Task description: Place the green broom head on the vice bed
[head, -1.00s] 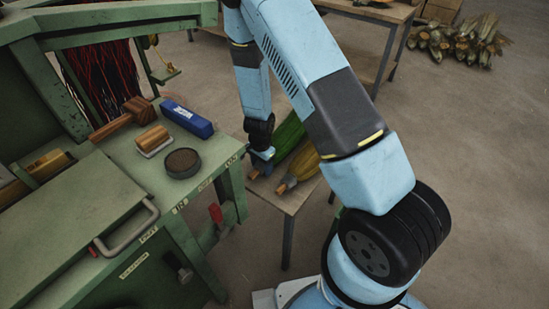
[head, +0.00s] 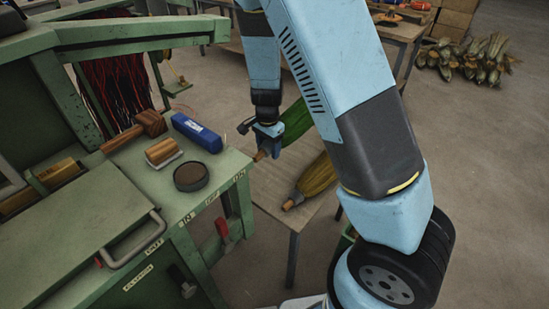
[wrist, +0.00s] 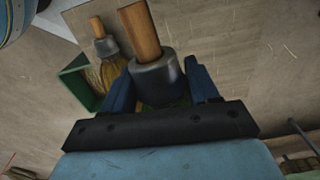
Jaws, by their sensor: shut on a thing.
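My gripper (head: 268,143) is shut on the green broom head (head: 297,121) near its handle end. In the wrist view, its dark grey collar (wrist: 155,75) sits between the blue fingers, with a wooden stub pointing up the picture. A little green shows below the collar; my arm hides part of the head in the head view. The broom head appears held above the small wooden table (head: 268,190); the exact gap is unclear. The green winding bench (head: 225,165) stands to the left. I cannot tell which part of it is the vice bed.
A yellow broom head (head: 318,178) lies on the small table and shows in the wrist view (wrist: 108,74). A round dark dish (head: 191,176), a blue block (head: 196,132) and wooden tools are on the bench. A metal handle (head: 135,245) stands at its front.

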